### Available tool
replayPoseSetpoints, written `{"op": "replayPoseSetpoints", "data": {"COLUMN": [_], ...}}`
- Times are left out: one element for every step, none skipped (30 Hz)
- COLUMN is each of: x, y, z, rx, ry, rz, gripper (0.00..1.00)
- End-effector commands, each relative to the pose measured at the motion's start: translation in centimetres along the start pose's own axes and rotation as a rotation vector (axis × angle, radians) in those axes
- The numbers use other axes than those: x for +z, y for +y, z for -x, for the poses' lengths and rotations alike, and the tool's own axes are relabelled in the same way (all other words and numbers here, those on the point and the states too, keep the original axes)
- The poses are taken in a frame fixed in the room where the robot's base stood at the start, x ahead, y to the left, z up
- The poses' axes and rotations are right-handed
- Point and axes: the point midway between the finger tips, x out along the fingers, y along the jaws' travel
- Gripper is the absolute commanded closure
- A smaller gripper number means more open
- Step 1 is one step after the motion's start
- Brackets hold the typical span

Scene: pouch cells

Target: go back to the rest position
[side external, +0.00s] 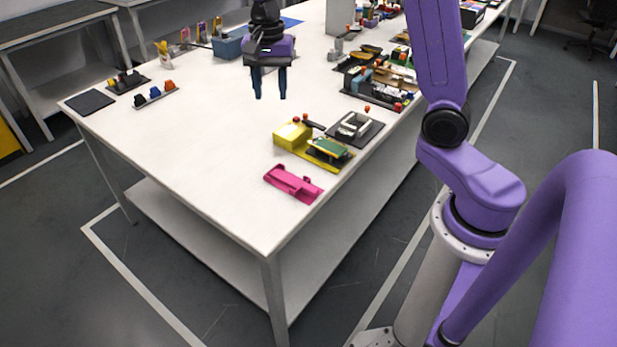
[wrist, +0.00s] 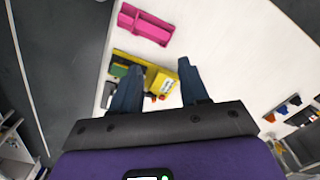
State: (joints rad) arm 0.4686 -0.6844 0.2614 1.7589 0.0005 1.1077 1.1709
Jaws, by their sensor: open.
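My gripper (side external: 270,84) hangs above the white table with its two blue fingers pointing down and apart. Nothing is between the fingers, and it is clear of the objects around it in the side view. In the wrist view my gripper (wrist: 158,90) shows its two fingers spread, with the table and a yellow fixture seen beyond them.
The white table (side external: 200,130) has bare surface below my gripper. A pink holder (side external: 293,184), a yellow fixture (side external: 292,136) with a green board (side external: 328,150) and a dark tray (side external: 355,129) lie near the right edge. A blue bin (side external: 228,46) stands behind. Several small parts (side external: 154,93) lie left.

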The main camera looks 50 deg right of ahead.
Motion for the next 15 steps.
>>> {"op": "replayPoseSetpoints", "data": {"x": [1.7,2.7,3.9,4.8,5.7,6.9,7.7,8.6,9.6,10.4,11.2,12.2,12.9,13.5,14.4], "y": [0.6,0.9,1.4,1.8,2.3,2.9,3.4,4.0,4.8,5.4,6.0,6.9,7.6,8.3,9.3], "z": [0.1,0.2,0.2,0.2,0.2,0.2,0.2,0.2,0.1,0.1,0.0,-0.1,-0.1,-0.2,-0.3], "rx": [-0.002,-0.004,-0.004,-0.004,-0.004,-0.006,-0.007,-0.007,-0.008,-0.008,-0.009,-0.011,-0.012,-0.012,-0.013], "ry": [0.000,0.000,0.000,0.000,-0.001,-0.001,0.000,-0.001,-0.001,-0.001,-0.001,-0.001,-0.001,-0.001,-0.001], "rz": [0.099,0.160,0.242,0.304,0.364,0.446,0.507,0.569,0.649,0.710,0.772,0.854,0.915,0.975,1.058], "gripper": [0.56,0.56,0.56,0.56,0.56,0.56,0.56,0.56,0.56,0.56,0.56,0.56,0.56,0.56,0.56]}}
